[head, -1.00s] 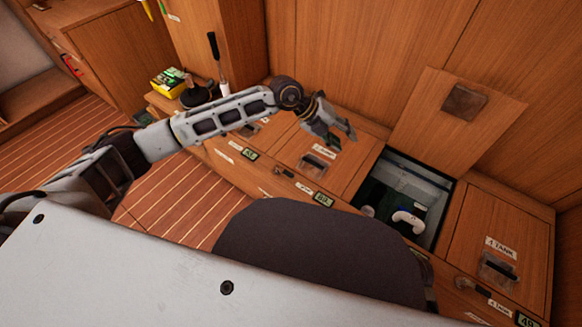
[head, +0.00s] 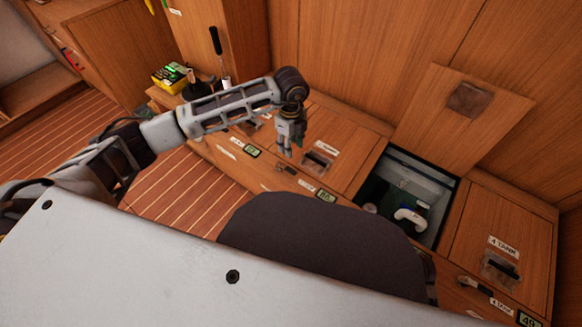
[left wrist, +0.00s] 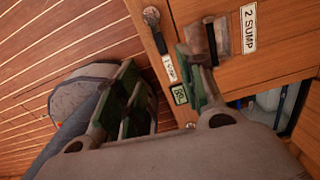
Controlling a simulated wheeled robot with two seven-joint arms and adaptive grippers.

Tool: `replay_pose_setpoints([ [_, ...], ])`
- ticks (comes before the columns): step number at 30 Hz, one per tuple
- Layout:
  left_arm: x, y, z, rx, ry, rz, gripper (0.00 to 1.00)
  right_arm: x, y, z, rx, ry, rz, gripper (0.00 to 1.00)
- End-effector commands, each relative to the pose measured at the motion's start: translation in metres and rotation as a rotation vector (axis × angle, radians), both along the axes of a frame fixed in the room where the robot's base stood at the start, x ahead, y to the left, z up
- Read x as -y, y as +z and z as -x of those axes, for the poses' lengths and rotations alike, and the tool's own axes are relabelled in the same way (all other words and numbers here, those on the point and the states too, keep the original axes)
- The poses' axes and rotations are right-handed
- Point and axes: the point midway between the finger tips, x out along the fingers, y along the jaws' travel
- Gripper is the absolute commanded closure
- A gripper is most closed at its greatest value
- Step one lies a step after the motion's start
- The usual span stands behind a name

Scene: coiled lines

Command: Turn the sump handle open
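The sump handle (head: 285,169) is a small lever with a dark grip on the bench's front face. It also shows in the left wrist view (left wrist: 156,30), with a round metal pivot and a black grip. Beside it are a small label and a green display (head: 326,195). Above it is a lid marked "2 SUMP" (left wrist: 249,28) with a dark recessed pull (head: 316,160). My left gripper (head: 288,146) points down over the bench near the handle, apart from it. In the left wrist view its two fingers (left wrist: 163,92) are spread with nothing between them. My right gripper is out of view.
An open compartment (head: 440,185) to the right holds a white curved part (head: 410,218); its lid (head: 462,120) leans against the back panel. A tank lid (head: 500,255) lies at far right. A yellow-green box (head: 168,80) stands on the left. The wooden floor is clear.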

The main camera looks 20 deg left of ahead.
Motion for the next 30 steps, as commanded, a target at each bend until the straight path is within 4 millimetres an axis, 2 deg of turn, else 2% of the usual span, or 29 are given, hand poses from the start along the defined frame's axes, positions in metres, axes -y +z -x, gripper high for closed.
replay_pose_setpoints([
  [6,0.001,0.000,0.000,0.001,0.069,0.003,0.61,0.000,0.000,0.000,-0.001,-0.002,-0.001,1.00],
  [19,0.001,-0.003,0.000,0.001,0.069,0.003,0.61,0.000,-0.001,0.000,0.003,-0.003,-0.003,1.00],
  [23,0.001,-0.010,0.000,0.000,0.069,0.004,0.61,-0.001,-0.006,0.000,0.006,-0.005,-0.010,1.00],
  [30,0.001,-0.035,0.000,0.000,0.069,0.003,0.61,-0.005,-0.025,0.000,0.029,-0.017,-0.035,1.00],
])
